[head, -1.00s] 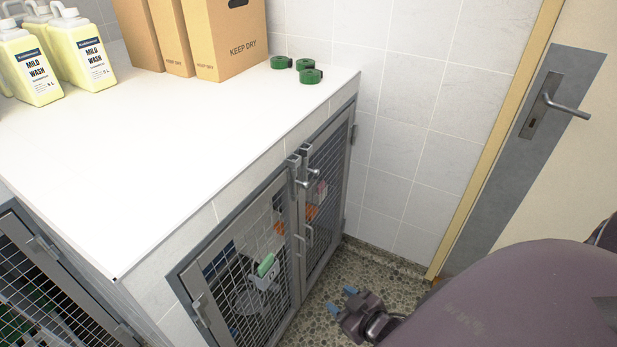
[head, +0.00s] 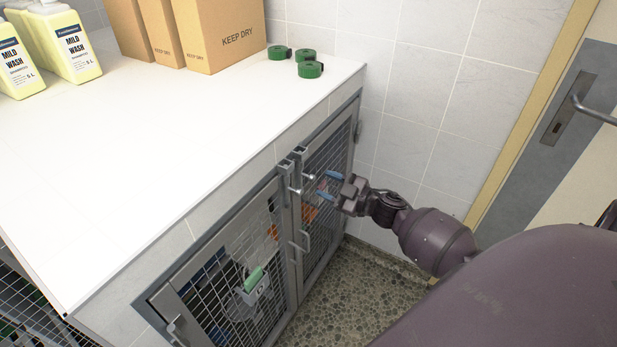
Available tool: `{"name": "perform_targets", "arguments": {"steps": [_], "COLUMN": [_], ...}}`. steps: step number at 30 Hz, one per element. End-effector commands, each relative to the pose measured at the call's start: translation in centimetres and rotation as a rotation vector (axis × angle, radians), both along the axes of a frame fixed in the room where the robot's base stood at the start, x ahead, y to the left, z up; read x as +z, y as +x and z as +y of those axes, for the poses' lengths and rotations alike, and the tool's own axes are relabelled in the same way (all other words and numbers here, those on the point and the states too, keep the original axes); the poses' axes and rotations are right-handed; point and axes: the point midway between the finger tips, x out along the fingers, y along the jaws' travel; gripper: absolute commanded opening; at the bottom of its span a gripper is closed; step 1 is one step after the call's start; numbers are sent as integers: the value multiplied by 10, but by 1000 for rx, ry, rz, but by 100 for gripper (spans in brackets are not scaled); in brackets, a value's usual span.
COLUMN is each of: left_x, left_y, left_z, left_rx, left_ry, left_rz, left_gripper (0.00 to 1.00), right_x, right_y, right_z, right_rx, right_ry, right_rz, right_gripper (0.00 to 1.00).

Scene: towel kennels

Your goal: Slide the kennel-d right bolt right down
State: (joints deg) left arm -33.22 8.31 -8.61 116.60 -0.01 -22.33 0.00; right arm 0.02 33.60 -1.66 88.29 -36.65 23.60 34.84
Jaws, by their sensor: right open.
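Two upright grey bolts stand side by side where the two mesh doors meet, at the top of the kennel under the white counter. The right bolt (head: 299,158) is on the right mesh door (head: 324,205), and its knob (head: 308,177) sticks out toward me. The left bolt (head: 286,170) is just beside it on the left mesh door (head: 235,275). My right gripper (head: 327,185) is open, with blue fingertips pointing left at the right bolt's knob. A small gap shows between fingertips and knob, and nothing is held. My left gripper is out of view.
The white counter (head: 170,140) bears yellow wash bottles (head: 70,45), cardboard boxes (head: 225,35) and green rolls (head: 310,69). Door handles (head: 303,240) stick out below the bolts. A tiled wall and a door with a lever handle (head: 590,108) stand at the right.

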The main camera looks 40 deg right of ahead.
Motion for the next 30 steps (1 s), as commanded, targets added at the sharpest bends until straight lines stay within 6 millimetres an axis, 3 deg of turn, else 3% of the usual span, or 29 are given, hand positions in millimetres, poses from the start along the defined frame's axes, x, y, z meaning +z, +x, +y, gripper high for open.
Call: {"name": "perform_targets", "arguments": {"steps": [6,12,24,30], "left_x": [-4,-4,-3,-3], "left_y": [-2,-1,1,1], "left_z": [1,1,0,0], "left_rx": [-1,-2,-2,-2], "left_ry": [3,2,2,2], "left_rz": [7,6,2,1], "left_gripper": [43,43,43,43], "right_x": [0,0,0,0], "right_y": [34,51,56,56], "right_z": [14,21,23,23], "right_rx": [1,-1,-2,-1], "right_ry": [1,0,0,0], "right_rz": [0,0,1,0], "right_gripper": [47,47,47,16]}}
